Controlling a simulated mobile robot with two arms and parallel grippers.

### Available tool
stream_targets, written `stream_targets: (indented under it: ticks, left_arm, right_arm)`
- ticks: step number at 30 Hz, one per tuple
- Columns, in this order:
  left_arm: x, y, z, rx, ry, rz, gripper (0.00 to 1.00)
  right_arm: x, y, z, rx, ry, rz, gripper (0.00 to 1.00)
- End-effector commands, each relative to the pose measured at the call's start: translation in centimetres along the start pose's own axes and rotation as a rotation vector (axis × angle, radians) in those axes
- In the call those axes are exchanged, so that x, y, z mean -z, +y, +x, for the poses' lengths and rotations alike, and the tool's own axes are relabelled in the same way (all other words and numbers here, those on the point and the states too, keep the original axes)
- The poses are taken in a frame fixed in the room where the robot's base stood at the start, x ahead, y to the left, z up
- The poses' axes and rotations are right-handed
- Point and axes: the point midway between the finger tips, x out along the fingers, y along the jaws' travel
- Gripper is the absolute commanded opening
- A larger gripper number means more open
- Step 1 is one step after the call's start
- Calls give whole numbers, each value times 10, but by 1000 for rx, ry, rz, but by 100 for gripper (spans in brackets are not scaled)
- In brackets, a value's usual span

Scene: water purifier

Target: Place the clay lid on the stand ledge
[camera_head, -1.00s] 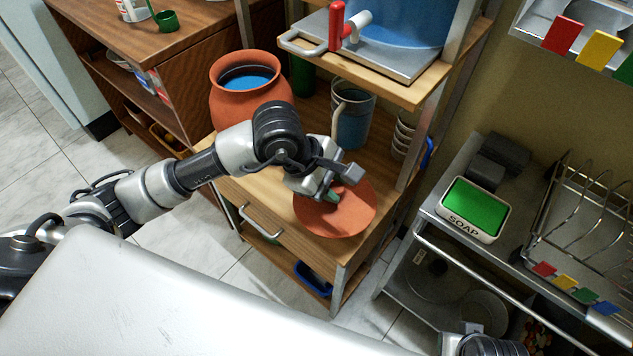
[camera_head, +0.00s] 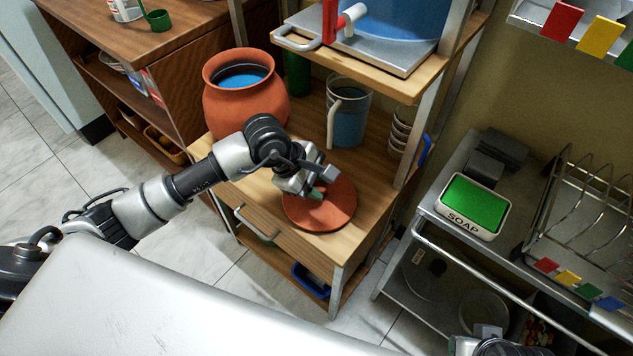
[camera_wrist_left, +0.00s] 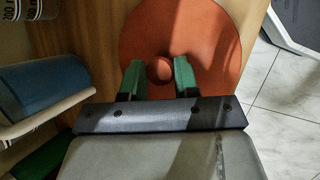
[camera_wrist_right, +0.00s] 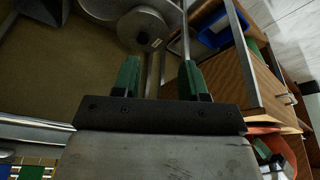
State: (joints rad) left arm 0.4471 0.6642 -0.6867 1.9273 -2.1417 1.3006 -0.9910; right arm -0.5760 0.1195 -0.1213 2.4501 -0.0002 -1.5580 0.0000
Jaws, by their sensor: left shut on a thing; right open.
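The clay lid (camera_head: 335,212) is a round reddish-brown disc with a small knob (camera_wrist_left: 159,70). In the head view it lies nearly flat at the wooden stand ledge (camera_head: 375,212), in front of the clay pot. Whether its whole underside touches the wood is hard to tell. My left gripper (camera_head: 316,194) is over the lid, shut on it at the knob. The left wrist view shows the green fingers (camera_wrist_left: 160,75) on either side of the knob. My right gripper (camera_wrist_right: 160,70) is open and empty, low at the right; its fingers show only in the right wrist view.
The open clay pot (camera_head: 240,105) with blue water stands on the ledge, a grey mug (camera_head: 349,115) behind the lid. An upper shelf (camera_head: 390,78) with a red-handled tap overhangs the back. A metal post (camera_head: 418,130) stands right. A soap tray (camera_head: 474,207) is on the sink rack.

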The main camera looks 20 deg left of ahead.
Motion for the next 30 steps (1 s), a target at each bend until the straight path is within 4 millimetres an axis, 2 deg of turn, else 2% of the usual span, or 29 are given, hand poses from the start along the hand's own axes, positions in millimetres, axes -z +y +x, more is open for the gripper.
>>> stream_targets:
  ticks: [1,5,16,18,20,30]
  left_arm:
    - [0,0,0,0,0,0,35]
    - [0,0,0,0,0,0,55]
    - [0,1,-6,-1,1,1,56]
    - [0,1,-15,-2,1,2,56]
    - [0,1,-26,-3,2,2,56]
    - [0,0,-96,-1,3,1,56]
  right_arm:
    - [0,0,0,0,0,0,43]
    - [0,0,0,0,0,0,43]
    - [1,0,-2,0,3,0,43]
    - [2,0,0,0,3,0,43]
    - [1,0,12,1,-8,-1,43]
    - [-1,-2,48,5,-26,-3,43]
